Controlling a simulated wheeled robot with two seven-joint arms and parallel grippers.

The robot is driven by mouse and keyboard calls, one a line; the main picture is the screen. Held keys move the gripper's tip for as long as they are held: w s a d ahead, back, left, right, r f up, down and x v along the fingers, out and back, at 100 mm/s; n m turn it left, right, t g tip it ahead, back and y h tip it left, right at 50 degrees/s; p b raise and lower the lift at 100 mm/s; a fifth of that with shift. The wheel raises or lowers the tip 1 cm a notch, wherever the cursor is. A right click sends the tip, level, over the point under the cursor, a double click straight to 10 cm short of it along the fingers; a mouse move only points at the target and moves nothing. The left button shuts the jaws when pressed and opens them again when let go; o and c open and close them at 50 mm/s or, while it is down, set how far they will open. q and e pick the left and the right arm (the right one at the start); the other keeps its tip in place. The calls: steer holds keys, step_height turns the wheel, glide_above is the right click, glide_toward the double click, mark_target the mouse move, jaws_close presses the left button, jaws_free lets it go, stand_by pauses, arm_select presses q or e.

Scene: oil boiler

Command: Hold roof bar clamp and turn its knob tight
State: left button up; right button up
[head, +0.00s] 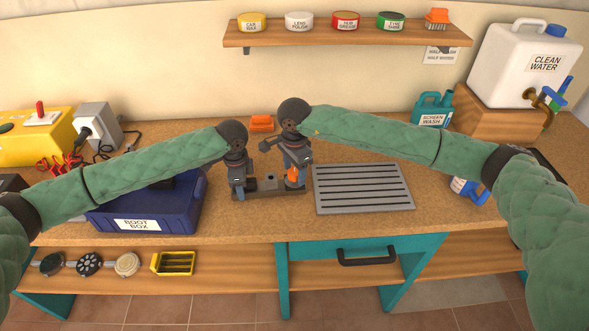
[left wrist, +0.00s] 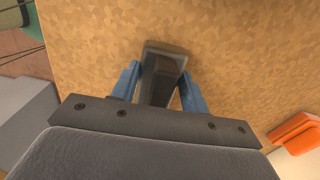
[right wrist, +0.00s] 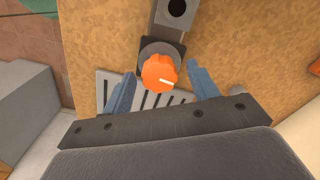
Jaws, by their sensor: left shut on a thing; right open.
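The roof bar clamp (head: 268,192) is a dark bar lying on the workbench near its front edge. My left gripper (head: 238,190) is shut on its left end; the left wrist view shows a dark block (left wrist: 163,62) of the clamp between the blue fingers. An orange knob (head: 293,175) stands at the clamp's right end. In the right wrist view the knob (right wrist: 159,73), with a white mark line, sits between the open fingers of my right gripper (right wrist: 162,78). Contact with the knob is not visible. My grippers hide parts of the clamp.
A blue boot box (head: 185,215) stands left of the clamp, and a grey slotted mat (head: 363,188) lies to its right. A small orange item (head: 262,123) lies behind. A shelf (head: 350,38) with tins hangs above. A water canister (head: 515,80) stands back right.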

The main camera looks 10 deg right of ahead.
steer(key=c, duration=1)
steer(key=shift+m, duration=0.4)
steer(key=m, duration=0.3)
steer(key=shift+m, duration=0.3)
steer(key=m, duration=0.3)
steer(key=shift+m, duration=0.3)
steer(key=m, duration=0.4)
steer(key=shift+m, duration=2.2)
